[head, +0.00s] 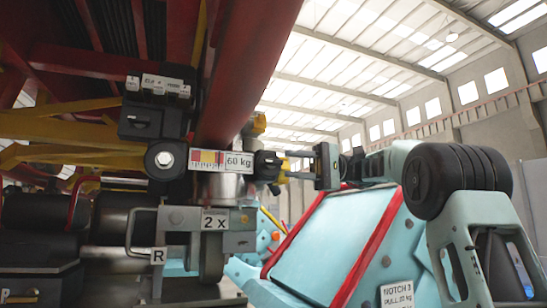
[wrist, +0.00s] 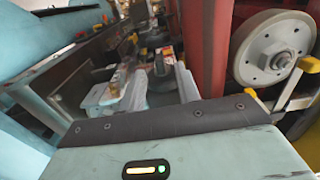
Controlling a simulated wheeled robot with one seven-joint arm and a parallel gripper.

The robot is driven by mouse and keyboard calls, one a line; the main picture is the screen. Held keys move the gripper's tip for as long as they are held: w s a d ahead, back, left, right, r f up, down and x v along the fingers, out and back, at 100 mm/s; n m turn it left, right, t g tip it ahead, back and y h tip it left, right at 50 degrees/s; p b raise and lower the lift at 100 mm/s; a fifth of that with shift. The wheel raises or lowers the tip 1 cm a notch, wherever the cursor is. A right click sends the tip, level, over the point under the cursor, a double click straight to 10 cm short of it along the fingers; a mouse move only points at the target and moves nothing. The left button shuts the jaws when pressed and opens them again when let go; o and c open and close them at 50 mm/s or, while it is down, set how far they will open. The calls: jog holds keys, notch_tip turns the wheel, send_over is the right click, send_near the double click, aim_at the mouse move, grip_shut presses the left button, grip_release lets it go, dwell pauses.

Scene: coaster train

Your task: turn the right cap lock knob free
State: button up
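The right cap lock knob seems to be the small dark part with yellow on it (head: 268,166), at the right end of the "60 kg" scale plate (head: 238,161) in the head view. My gripper (head: 287,166) comes in level from the right, its two thin fingers apart, one above the other. The fingertips are at or very near the knob's right side. I cannot tell whether they touch it. The wrist view shows my gripper's housing along the bottom, but the fingertips and knob cannot be made out there.
A red beam (head: 240,75) runs above the plate. Below are a grey bracket marked "2 x" (head: 240,240) and an "R" tag (head: 158,256). A pale blue panel with red edging (head: 330,235) lies under my arm. The wrist view shows a grey wheel (wrist: 272,48) at right.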

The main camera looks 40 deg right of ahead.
aim_at(282, 163)
jog(key=p+x, duration=0.1)
jog(key=x, duration=0.5)
jog(key=shift+s+p, duration=0.1)
jog(key=shift+p, duration=0.2)
grip_shut()
